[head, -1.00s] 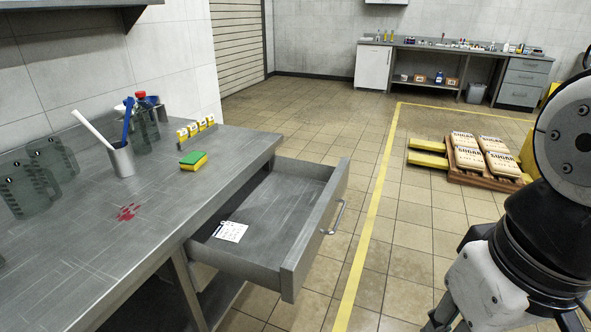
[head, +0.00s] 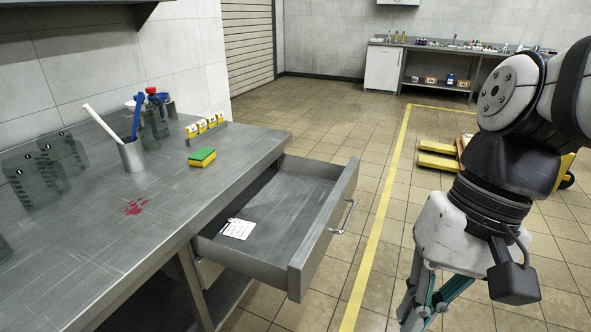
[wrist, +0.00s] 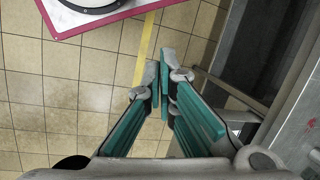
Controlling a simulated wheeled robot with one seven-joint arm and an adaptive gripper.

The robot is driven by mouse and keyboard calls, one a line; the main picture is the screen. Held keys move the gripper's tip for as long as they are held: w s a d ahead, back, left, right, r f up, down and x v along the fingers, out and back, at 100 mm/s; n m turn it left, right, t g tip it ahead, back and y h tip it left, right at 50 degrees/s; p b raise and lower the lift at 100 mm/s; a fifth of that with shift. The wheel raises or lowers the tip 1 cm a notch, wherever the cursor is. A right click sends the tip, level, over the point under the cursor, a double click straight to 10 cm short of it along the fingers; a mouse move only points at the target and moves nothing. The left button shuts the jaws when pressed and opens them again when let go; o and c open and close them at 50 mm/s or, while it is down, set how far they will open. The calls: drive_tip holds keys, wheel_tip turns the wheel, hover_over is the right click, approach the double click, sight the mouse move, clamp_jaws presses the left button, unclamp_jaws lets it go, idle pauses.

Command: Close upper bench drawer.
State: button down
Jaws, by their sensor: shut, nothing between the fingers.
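The upper bench drawer (head: 325,240) is pulled well out of the grey metal bench (head: 75,245) in the head view. Its front panel carries a curved metal handle (head: 343,216), and a small white printed card (head: 238,228) lies inside. My gripper (wrist: 160,80) points down over the tiled floor in the wrist view, with its teal-padded fingers together and nothing held. In the head view it is right of the drawer front, apart from it, and its fingertips are cut off by the bottom edge. Grey metal bench and drawer parts show at the right of the wrist view.
On the bench top stand a cup with tools (head: 131,154), a yellow-green sponge (head: 202,157), clear jugs (head: 30,182) and a yellow-labelled rack (head: 205,126). A red stain (head: 136,206) marks the top. The tiled floor beyond the drawer is clear up to the yellow pallet truck (head: 438,155).

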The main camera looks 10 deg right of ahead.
drive_tip(key=w+a+f+m+g+y+b, duration=0.15)
drive_tip(key=w+f+m+y, duration=0.3)
drive_tip(key=w, duration=0.45)
drive_tip(key=m+t+y+b, duration=0.5)
drive_tip(key=m+t+y, duration=0.3)
drive_tip(key=m+t, duration=0.65)
approach(326, 239)
drive_tip(key=w+a+g+b, duration=0.1)
drive_tip(key=w+a+m+b, duration=0.1)
drive_tip(key=w+a, duration=0.1)
drive_tip(key=w+a+m+g, duration=0.1)
drive_tip(key=a, duration=0.1)
drive_tip(key=shift+w+r+g+b, duration=0.25)
drive_tip(key=shift+r+g+b, duration=0.05)
drive_tip(key=shift+r+b, duration=0.1)
drive_tip(key=shift+w+a, duration=0.1)
drive_tip(key=shift+a, duration=0.05)
drive_tip(key=b+x, duration=0.1)
drive_tip(key=x, duration=3)
drive_tip(key=shift+a+b, duration=0.1)
drive_tip(key=shift+b, duration=0.2)
drive_tip(key=shift+w+a+r, duration=0.15)
drive_tip(key=shift+w+a, duration=0.1)
drive_tip(key=shift+a, duration=0.1)
